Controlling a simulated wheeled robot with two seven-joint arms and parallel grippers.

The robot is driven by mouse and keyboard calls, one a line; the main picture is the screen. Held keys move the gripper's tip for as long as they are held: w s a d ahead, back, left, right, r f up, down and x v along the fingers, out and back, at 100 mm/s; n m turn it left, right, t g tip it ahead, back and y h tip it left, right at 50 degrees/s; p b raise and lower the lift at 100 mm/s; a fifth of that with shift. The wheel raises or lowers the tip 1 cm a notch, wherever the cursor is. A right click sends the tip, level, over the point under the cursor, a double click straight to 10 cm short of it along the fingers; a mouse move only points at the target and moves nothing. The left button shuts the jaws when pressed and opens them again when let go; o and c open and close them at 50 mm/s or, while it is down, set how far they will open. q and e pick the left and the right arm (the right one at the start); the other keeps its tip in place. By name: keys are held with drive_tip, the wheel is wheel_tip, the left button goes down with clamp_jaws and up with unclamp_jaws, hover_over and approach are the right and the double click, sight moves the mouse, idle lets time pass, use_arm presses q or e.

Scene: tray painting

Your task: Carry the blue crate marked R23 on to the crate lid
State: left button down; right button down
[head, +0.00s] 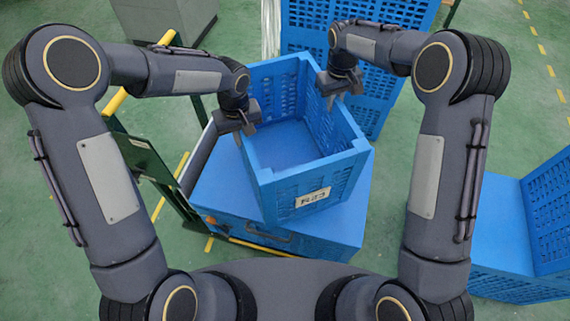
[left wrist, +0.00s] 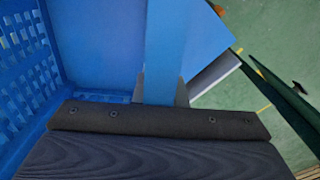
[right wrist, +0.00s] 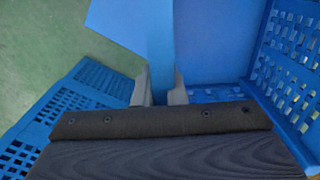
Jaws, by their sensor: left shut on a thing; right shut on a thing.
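The blue crate marked R23 (head: 318,172) is upright and empty, with its label on the wall facing me. It is over the flat blue lid surface (head: 216,190), turned at an angle to it; I cannot tell whether it touches. My left gripper (head: 247,126) is shut on its left wall, which runs between the fingers in the left wrist view (left wrist: 165,45). My right gripper (head: 340,97) is shut on its right wall, also seen between the fingers in the right wrist view (right wrist: 160,45). The crate hides much of the lid.
A tall blue crate stack (head: 380,105) stands close behind. Another blue crate (head: 550,215) is at the right. A dark green and yellow frame (head: 145,160) stands left of the lid. Green floor (head: 485,120) is clear at the back right.

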sight(333, 113)
use_arm(q)
drive_tip(key=shift+r, duration=0.15)
use_arm(e)
drive_tip(key=shift+s+r, duration=0.15)
use_arm(q)
drive_tip(key=shift+f, duration=0.25)
use_arm(e)
drive_tip(key=shift+f, duration=0.2)
